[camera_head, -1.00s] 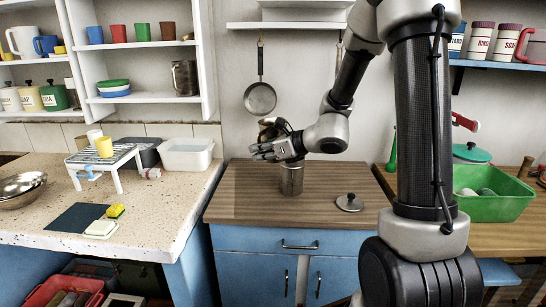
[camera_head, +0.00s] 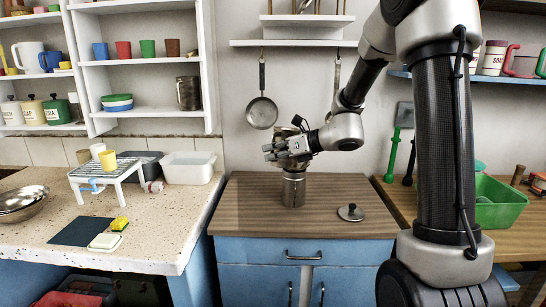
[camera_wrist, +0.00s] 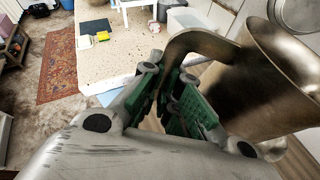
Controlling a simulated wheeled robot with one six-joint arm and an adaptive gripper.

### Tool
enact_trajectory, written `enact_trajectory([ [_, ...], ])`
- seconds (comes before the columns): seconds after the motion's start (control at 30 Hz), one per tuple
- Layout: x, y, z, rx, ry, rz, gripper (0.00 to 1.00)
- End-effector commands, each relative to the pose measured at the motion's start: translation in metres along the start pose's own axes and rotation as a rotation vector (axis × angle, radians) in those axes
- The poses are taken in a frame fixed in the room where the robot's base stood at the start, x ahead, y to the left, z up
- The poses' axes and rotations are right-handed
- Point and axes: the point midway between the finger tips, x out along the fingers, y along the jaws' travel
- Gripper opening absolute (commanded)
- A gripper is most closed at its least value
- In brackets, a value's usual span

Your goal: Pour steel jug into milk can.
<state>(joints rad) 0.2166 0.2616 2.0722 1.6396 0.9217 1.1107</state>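The steel jug (camera_wrist: 255,85), a brownish metal vessel with a curved handle (camera_wrist: 200,42), fills the right of the wrist view. My gripper (camera_wrist: 178,105) has its green-padded fingers closed around that handle. In the head view, my gripper (camera_head: 275,152) hides most of the jug (camera_head: 287,132). The milk can (camera_head: 294,190), a grey metal cylinder, stands upright on the wooden cabinet top, just below my gripper. Its mouth is partly hidden by the gripper. Whether the jug touches the can, and its exact tilt, I cannot tell.
A round lid (camera_head: 351,212) lies on the cabinet top (camera_head: 240,205), right of the can. A pan (camera_head: 262,112) hangs on the wall behind. At left is a stone counter (camera_head: 160,225) with a small rack (camera_head: 105,170). A green basin (camera_head: 497,205) stands at right.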

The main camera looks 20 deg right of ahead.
Motion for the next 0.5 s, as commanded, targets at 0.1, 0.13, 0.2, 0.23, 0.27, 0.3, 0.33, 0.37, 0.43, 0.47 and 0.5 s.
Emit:
enact_trajectory([
  [0.1, -0.0017, 0.0018, 0.0047, 0.032, -0.002, 0.014, 0.0],
  [0.13, -0.002, 0.0022, 0.0056, 0.041, -0.002, 0.017, 0.0],
  [0.2, -0.0027, 0.0031, 0.0073, 0.057, -0.002, 0.024, 0.0],
  [0.23, -0.003, 0.0035, 0.0079, 0.062, -0.002, 0.026, 0.0],
  [0.27, -0.0033, 0.0038, 0.0084, 0.066, -0.001, 0.029, 0.0],
  [0.3, -0.0036, 0.0041, 0.0089, 0.072, -0.001, 0.031, 0.0],
  [0.33, -0.0037, 0.0043, 0.0093, 0.076, -0.001, 0.033, 0.0],
  [0.37, -0.0038, 0.0045, 0.0096, 0.079, -0.001, 0.034, 0.0],
  [0.43, -0.0041, 0.0047, 0.0101, 0.083, -0.001, 0.036, 0.0],
  [0.47, -0.0041, 0.0048, 0.0102, 0.084, -0.001, 0.036, 0.0],
  [0.5, -0.0042, 0.0048, 0.0103, 0.085, -0.001, 0.036, 0.0],
])
